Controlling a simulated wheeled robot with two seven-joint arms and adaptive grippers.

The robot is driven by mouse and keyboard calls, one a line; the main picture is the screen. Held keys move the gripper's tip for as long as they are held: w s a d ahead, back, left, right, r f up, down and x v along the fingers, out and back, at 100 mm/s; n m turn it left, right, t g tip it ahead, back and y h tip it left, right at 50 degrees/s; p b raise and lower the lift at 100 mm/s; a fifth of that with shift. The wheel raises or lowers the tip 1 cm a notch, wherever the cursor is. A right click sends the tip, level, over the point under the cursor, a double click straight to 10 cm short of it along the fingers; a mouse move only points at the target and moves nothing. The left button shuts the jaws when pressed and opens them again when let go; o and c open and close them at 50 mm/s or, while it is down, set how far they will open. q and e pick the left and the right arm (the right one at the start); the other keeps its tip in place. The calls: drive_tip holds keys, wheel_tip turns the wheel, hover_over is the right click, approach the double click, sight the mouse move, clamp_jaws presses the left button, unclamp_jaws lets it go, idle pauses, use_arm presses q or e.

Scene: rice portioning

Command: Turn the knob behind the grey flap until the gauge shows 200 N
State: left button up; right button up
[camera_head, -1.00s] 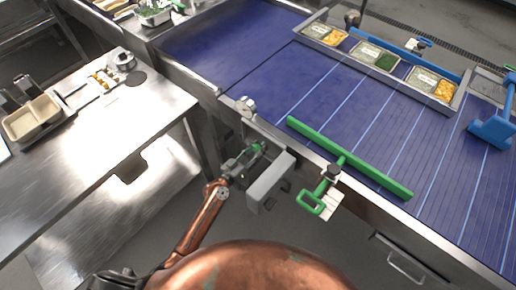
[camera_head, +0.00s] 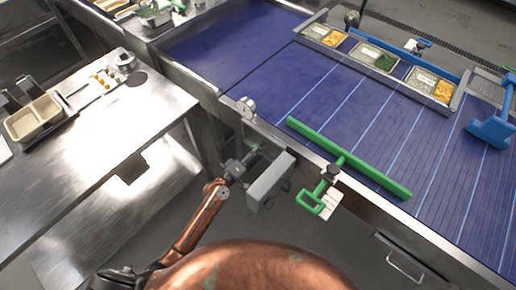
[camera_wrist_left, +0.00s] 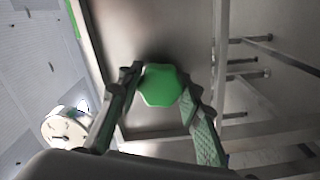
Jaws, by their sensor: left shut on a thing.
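In the left wrist view a green, many-sided knob (camera_wrist_left: 160,85) sits on a steel panel. My left gripper (camera_wrist_left: 163,88) has a finger on each side of the knob and is shut on it. In the head view my left gripper (camera_head: 248,160) is at the conveyor's front side, beside the grey flap (camera_head: 270,182), which stands out from that side; the knob is mostly hidden there. The round white gauge (camera_head: 246,105) stands at the belt's edge above the gripper. It also shows in the left wrist view (camera_wrist_left: 66,128), too small to read. My right gripper is not in view.
A green bar with a handle (camera_head: 350,160) lies across the blue belt (camera_head: 270,75), its handle overhanging the front edge right of the flap. A steel table (camera_head: 90,150) is at left. Food pans in a rack (camera_head: 375,60) stand at the far side.

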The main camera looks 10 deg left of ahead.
use_arm(q)
drive_tip(key=shift+n, duration=0.6)
drive_tip(key=o, duration=1.2)
drive_tip(key=shift+c, duration=0.2)
drive_tip(key=shift+s+a, duration=0.1)
drive_tip(key=v, duration=1.2)
